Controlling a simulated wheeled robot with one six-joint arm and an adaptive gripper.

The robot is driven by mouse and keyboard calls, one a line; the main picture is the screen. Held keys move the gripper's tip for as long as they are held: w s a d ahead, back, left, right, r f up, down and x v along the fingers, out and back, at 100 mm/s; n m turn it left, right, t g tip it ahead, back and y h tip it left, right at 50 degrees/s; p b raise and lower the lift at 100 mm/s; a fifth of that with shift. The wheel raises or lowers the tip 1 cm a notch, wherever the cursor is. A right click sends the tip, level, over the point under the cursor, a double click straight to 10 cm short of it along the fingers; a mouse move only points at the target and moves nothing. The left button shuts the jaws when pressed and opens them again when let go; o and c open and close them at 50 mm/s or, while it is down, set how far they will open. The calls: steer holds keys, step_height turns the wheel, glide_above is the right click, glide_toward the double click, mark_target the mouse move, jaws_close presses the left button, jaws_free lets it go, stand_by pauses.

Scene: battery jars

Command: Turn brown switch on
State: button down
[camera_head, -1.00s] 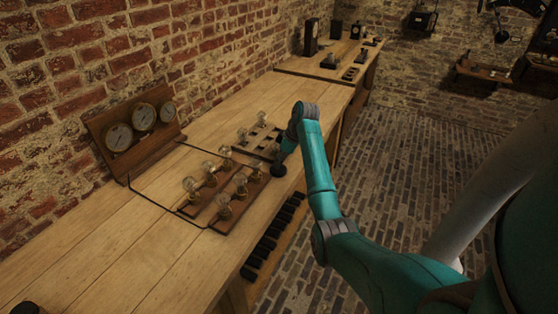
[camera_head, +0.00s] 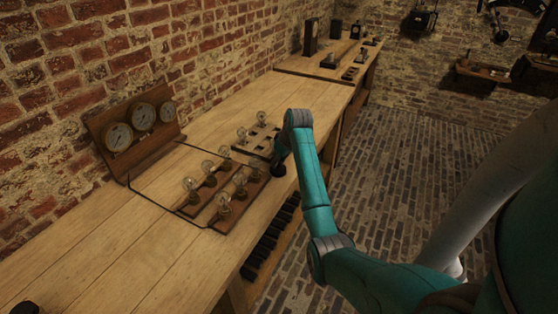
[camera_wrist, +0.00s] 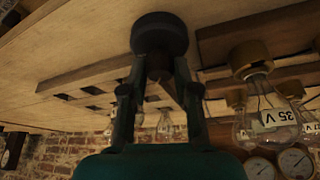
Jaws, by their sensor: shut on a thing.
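A dark round switch base (camera_head: 279,170) sits on the bench top near its front edge, to the right of the bulb boards. In the wrist view the same round base (camera_wrist: 160,34) is at the top centre, with a short dark knob below it. My gripper (camera_wrist: 158,78) is at this knob, its two fingers on either side and closed on it. In the head view my gripper (camera_head: 281,157) is small and partly hidden by my arm. The base looks near black in both views; a brown colour and the knob's setting cannot be made out.
Wooden boards with glass bulbs (camera_head: 223,202) stand close left of the gripper; one bulb (camera_wrist: 265,115) is near it in the wrist view. A slotted board (camera_head: 257,140) lies behind. A gauge panel (camera_head: 130,132) leans at the wall. The bench's left front (camera_head: 120,255) is clear.

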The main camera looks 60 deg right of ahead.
steer(key=m+h, duration=0.1)
steer(key=m, duration=0.1)
steer(key=m+h, duration=0.1)
steer(key=m, duration=0.2)
steer(key=shift+w+a+m+g, duration=0.1)
steer(key=shift+a+m+g, duration=0.05)
steer(key=shift+m+g, duration=0.2)
steer(key=m+g, duration=0.1)
steer(key=m, duration=0.1)
steer(key=m+g+h, duration=0.1)
steer(key=m, duration=0.2)
steer(key=shift+m, duration=0.35)
steer(key=c, duration=0.9)
jaws_free()
steer(key=shift+o, duration=0.2)
steer(key=v, duration=1.2)
steer(key=shift+w, duration=0.15)
